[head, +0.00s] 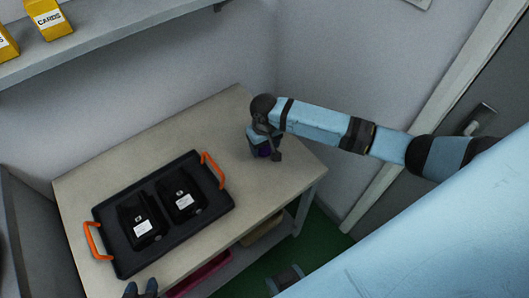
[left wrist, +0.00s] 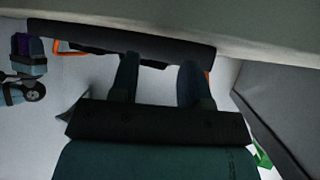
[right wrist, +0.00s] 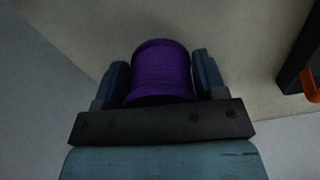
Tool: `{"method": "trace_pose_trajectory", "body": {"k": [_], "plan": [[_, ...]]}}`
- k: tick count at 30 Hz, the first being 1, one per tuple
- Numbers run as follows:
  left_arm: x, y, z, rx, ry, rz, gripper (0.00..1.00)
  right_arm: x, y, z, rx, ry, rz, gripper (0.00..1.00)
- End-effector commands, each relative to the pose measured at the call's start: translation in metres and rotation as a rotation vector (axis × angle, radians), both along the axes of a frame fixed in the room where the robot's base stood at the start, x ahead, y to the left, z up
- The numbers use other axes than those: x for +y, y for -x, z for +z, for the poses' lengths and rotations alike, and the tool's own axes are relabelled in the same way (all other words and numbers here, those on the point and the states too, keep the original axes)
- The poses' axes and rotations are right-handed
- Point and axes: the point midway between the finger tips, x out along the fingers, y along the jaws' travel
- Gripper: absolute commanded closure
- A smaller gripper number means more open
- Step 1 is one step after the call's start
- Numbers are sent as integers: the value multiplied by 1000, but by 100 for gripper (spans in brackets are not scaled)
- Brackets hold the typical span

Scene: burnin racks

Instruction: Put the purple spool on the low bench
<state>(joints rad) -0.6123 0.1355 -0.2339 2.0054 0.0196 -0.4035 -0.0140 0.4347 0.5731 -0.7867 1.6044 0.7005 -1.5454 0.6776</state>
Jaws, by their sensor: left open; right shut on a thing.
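The purple spool (head: 264,152) is between the fingers of my right gripper (head: 263,146), over the right part of the beige-topped bench (head: 285,165). The right wrist view shows the spool (right wrist: 161,72) upright in that view, with a finger of the shut gripper (right wrist: 160,78) on each side. I cannot tell whether the spool touches the benchtop. My left gripper (head: 141,290) is open and empty at the near edge of the bench, by the black tray. Its two fingers (left wrist: 158,85) show apart in the left wrist view.
A black tray (head: 118,255) with orange handles holds two black devices (head: 141,218) with white labels on the bench's left part. A wall shelf (head: 120,45) with yellow card boxes (head: 48,18) is above. A magenta thing (head: 200,275) sits under the benchtop. The benchtop behind the tray is clear.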

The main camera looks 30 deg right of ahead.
Motion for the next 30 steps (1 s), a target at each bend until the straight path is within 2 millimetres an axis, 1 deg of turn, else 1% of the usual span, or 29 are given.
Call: {"method": "trace_pose_trajectory", "body": {"k": [6, 8, 19, 20, 21, 23, 30], "plan": [[0, 0, -3, 2, 2, 2, 57, 0, 1, -32, 2, 1, -1, 63], [0, 0, -3, 3, 2, 1, 57, 0, 0, -38, 1, 1, -1, 63], [-1, -1, 0, -1, 4, 1, 57, 0, 0, -42, 0, -1, 0, 63], [-1, -1, 0, -1, 4, 1, 57, 0, 0, -43, 1, 0, 0, 33], [-1, -1, 0, -2, 5, 2, 57, 0, 0, -42, 0, 0, 0, 24], [-1, -1, 0, -3, 5, 2, 57, 0, 0, -42, 0, 0, 0, 10], [-1, -1, -1, -3, 5, 2, 57, 0, 0, -42, 0, 0, 0, 10]]}}
